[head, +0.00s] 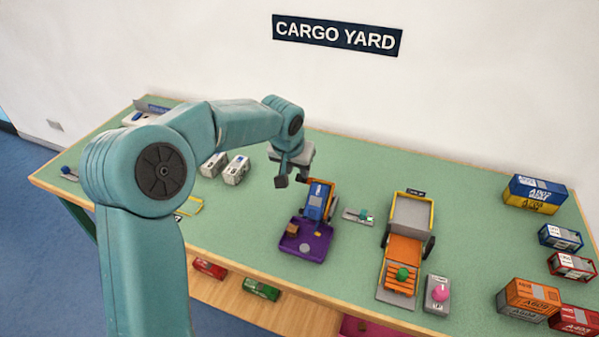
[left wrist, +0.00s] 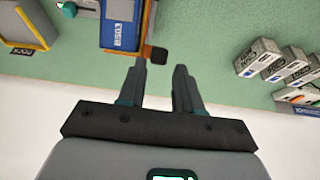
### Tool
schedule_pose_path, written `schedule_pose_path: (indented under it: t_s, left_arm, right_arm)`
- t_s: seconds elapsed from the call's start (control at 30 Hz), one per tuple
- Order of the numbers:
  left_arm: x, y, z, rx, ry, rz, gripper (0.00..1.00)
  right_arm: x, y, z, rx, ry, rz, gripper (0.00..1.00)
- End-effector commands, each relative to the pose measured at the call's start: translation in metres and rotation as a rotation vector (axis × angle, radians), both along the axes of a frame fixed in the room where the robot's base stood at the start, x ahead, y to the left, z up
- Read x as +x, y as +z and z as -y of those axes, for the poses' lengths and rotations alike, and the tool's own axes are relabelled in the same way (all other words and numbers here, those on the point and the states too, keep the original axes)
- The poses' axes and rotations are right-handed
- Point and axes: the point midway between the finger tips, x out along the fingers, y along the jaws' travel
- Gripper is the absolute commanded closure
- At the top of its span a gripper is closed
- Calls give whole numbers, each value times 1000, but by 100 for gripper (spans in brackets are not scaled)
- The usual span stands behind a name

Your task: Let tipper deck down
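A small orange vehicle (head: 333,185) carries a blue container (head: 317,200) on its deck, which looks tilted toward a purple tray (head: 306,240); the exact tilt is hard to tell. The blue container, marked B503, also shows in the left wrist view (left wrist: 120,32), with an orange edge and a dark wheel-like block beside it. My left gripper (head: 292,180) is above the table, just behind and left of the vehicle. In the left wrist view its fingers (left wrist: 161,75) are apart with nothing between them. My right gripper is not in view.
A larger orange-and-grey truck (head: 410,215) with a green knob stands to the right, beside a pink-knobbed box (head: 437,293). Stacked containers (head: 535,192) line the right end. White blocks (head: 236,169) stand to the left. Green tabletop (head: 345,155) is clear behind the vehicles.

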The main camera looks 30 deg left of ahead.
Motion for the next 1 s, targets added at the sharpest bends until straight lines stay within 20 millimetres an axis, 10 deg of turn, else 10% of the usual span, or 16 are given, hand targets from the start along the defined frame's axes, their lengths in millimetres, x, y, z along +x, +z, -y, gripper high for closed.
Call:
schedule_pose_path:
  t_s: [0.57, 0.67, 1.0]
  left_arm:
    - [16, -31, -3, -1, 0, 1, 66]
    - [16, -31, -3, -1, 0, 1, 98]
    - [17, -28, -3, -4, 1, -20, 100]
  right_arm:
    - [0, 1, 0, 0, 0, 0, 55]
    - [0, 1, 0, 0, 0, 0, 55]
    - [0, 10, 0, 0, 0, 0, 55]
